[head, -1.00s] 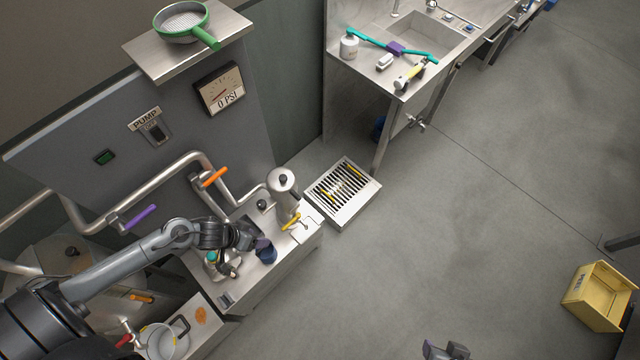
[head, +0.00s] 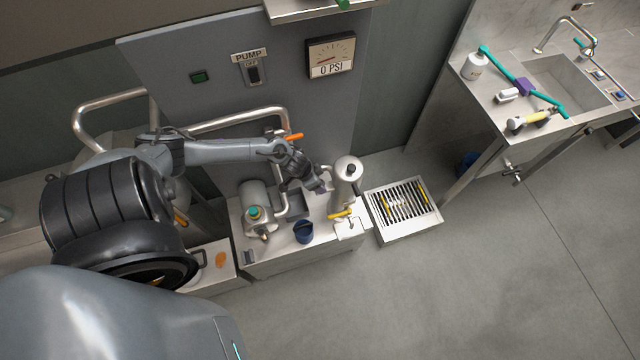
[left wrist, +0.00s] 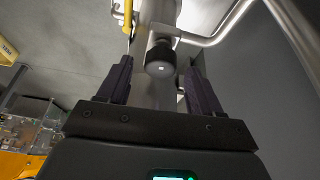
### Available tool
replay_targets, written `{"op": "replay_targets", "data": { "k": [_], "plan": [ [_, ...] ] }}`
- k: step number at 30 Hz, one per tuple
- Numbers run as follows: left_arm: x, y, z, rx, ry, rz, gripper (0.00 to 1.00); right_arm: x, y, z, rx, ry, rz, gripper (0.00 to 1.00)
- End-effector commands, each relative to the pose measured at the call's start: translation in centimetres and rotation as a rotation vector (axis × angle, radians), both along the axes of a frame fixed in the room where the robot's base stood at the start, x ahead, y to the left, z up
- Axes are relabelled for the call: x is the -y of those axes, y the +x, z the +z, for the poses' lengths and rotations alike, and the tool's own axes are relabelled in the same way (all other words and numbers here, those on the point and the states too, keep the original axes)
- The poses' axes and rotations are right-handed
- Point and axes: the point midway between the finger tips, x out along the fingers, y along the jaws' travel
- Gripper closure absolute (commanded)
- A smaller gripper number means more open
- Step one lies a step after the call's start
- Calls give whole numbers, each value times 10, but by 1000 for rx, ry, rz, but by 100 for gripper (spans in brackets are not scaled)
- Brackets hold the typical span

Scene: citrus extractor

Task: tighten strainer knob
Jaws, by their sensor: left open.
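The strainer is an upright steel cylinder (head: 346,188) with a dark cap on top, on the right part of the steel bench. In the left wrist view, a black round knob (left wrist: 160,58) with a metal collar sits in front of a vertical steel body. I take it to be the strainer knob. My left gripper (head: 323,189) is just left of the cylinder. Its two dark fingers are open (left wrist: 158,72), one on each side of the knob, with visible gaps. I cannot tell how deep the knob sits between them. My right gripper is not in view.
A yellow-handled valve (head: 341,214) is at the cylinder's foot. A blue cup (head: 304,232) and a pump (head: 256,198) stand to the left. An orange-handled valve (head: 294,136) is on the pipe behind. A floor grate (head: 402,207) lies to the right. The gauge (head: 331,56) reads 0 PSI.

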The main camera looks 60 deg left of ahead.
Motion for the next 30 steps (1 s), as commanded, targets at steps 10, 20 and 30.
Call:
{"op": "replay_targets", "data": {
  "k": [10, 20, 30],
  "plan": [
    [1, 10, -23, 1, 0, 0, 35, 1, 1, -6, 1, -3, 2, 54],
    [1, 10, -23, 1, 0, 0, 44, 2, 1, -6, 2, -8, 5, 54],
    [1, 10, -23, 1, 0, 0, 91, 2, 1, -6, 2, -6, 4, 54]
  ]
}}
